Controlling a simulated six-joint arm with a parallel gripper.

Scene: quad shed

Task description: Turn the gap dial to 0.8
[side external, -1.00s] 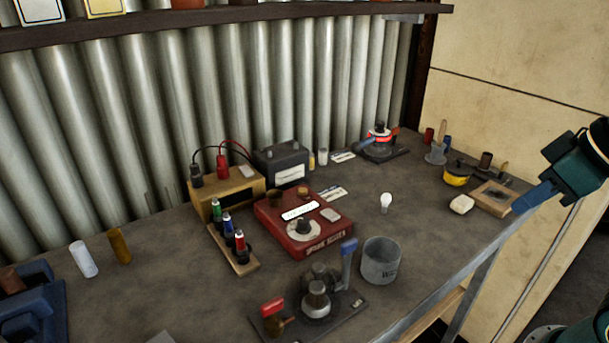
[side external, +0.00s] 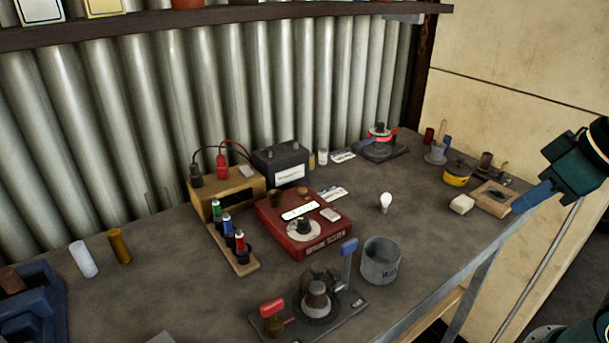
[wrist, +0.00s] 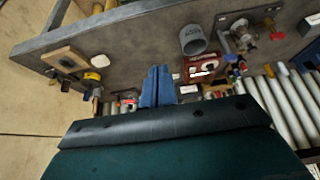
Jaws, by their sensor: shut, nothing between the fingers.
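The red tester box (side external: 310,243) stands at the middle of the bench. On its top is a pale round dial plate with a dark knob (side external: 303,227), which I take to be the gap dial. Its markings are too small to read. A white strip (side external: 299,210) lies behind the knob.
A grey metal can (side external: 381,262) and a device with blue and red handles (side external: 318,302) stand in front of the box. A small bulb (side external: 386,201) stands to its right. A wooden tray (side external: 494,198), a pale block and a yellow tin are nearest my gripper.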

